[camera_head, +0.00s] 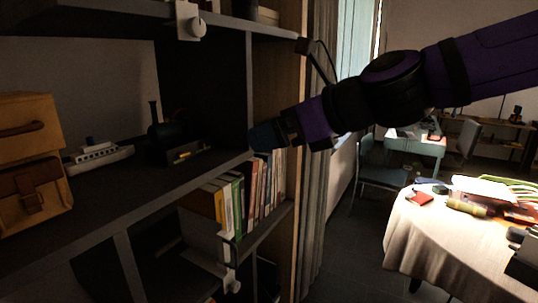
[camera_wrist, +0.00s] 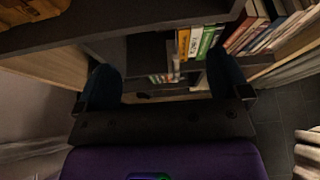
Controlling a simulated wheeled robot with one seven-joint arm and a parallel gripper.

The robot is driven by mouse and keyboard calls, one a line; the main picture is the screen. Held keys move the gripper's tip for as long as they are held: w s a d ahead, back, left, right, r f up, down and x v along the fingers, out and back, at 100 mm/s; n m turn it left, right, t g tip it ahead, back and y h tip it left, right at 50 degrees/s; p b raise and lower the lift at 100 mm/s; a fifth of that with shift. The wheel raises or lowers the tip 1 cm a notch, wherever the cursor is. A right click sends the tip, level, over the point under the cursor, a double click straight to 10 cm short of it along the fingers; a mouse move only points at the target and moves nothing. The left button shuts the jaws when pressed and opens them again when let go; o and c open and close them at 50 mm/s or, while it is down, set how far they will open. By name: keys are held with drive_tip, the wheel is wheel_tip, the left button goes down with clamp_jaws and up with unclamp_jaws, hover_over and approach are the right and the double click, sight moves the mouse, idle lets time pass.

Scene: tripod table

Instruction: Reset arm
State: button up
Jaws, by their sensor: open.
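My purple and black arm reaches in from the right in the head view. My gripper (camera_head: 262,138) is at its left end, in front of the dark shelf unit (camera_head: 190,172), near the row of books. In the wrist view my gripper (camera_wrist: 165,88) has its two dark fingers wide apart, with nothing between them. The shelf and books lie beyond the fingers. In the head view the gap between the fingers is hard to see.
Several books (camera_head: 238,205) stand on the lower shelf. A tan bag (camera_head: 30,160), a toy ship (camera_head: 98,154) and a dark toy locomotive (camera_head: 170,137) stand on the shelf above. A cloth-covered round table (camera_head: 430,240) with items stands at the right.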

wheel_tip(320, 180, down, 14)
drive_tip(key=w+n+g+h, duration=0.2)
drive_tip(key=n+h, duration=0.2)
drive_tip(key=n, duration=0.1)
drive_tip(key=s+d+f+n+g+h, duration=0.1)
drive_tip(key=s+d+f+n+h, duration=0.1)
drive_tip(key=d+f+n+h, duration=0.45)
drive_tip(key=s+d+r+n, duration=0.6)
drive_tip(key=s+d, duration=0.1)
drive_tip(key=d, duration=0.3)
drive_tip(key=s+d+r+n+t, duration=0.1)
drive_tip(key=s+d+r+n, duration=0.5)
drive_tip(key=d, duration=0.5)
drive_tip(key=shift+s+d+r+t+h, duration=0.3)
drive_tip(key=shift+s+r+h, duration=0.05)
drive_tip(key=shift+r+h, duration=0.1)
